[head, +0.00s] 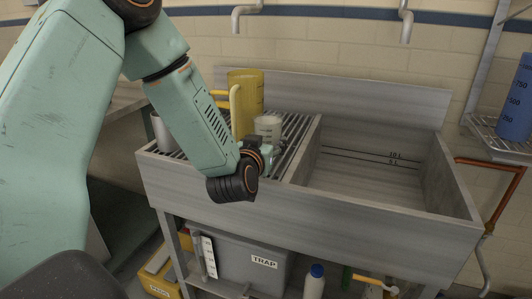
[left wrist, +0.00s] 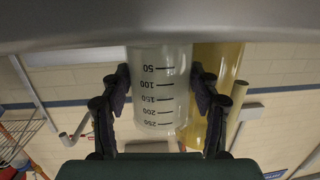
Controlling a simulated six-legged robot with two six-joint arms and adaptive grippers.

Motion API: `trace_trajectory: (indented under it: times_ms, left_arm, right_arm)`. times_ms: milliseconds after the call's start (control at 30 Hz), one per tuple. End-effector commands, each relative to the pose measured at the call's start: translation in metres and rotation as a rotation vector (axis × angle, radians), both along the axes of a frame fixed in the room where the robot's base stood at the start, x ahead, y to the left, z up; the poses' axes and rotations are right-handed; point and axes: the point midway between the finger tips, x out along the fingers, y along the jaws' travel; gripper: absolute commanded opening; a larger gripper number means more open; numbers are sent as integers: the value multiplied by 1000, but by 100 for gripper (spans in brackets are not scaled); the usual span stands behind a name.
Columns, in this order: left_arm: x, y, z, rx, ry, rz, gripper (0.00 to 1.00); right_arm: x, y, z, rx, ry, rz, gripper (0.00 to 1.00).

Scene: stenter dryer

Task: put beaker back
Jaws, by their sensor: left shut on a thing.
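A clear beaker (head: 268,125) with black volume marks stands upright over the slatted drainboard (head: 292,142) on the left side of the sink unit. In the left wrist view the beaker (left wrist: 160,92) sits between the two dark fingers, and its marks appear upside down. My left gripper (head: 266,150) is shut on the beaker; it also shows in the left wrist view (left wrist: 160,95). I cannot tell whether the beaker's base touches the slats. My right gripper is not in view.
A tall yellow jug (head: 250,88) stands just behind the beaker, and a pale cup (head: 161,133) stands at the drainboard's left end. The sink basin (head: 370,178) on the right is empty. A blue measuring vessel (head: 516,100) sits on a wire shelf. A grey trap box (head: 245,262) is below.

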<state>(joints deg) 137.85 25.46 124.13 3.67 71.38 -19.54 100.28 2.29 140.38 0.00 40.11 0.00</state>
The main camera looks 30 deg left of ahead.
Motion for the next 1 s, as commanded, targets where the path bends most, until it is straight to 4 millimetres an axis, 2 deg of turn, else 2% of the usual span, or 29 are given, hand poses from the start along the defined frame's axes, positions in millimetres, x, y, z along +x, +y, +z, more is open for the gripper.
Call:
trace_trajectory:
  times_ms: [33,100,567,600,833,1000]
  left_arm:
    - [0,0,-13,1,3,0,22]
    - [0,0,-22,1,3,0,22]
    - [0,0,-27,0,1,0,22]
    - [0,0,-26,0,1,0,64]
    - [0,0,-26,0,1,0,83]
    - [0,0,-26,0,1,0,84]
  right_arm:
    - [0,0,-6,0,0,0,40]
    - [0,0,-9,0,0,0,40]
    - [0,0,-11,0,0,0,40]
    - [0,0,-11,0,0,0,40]
    - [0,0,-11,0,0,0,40]
    - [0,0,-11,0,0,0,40]
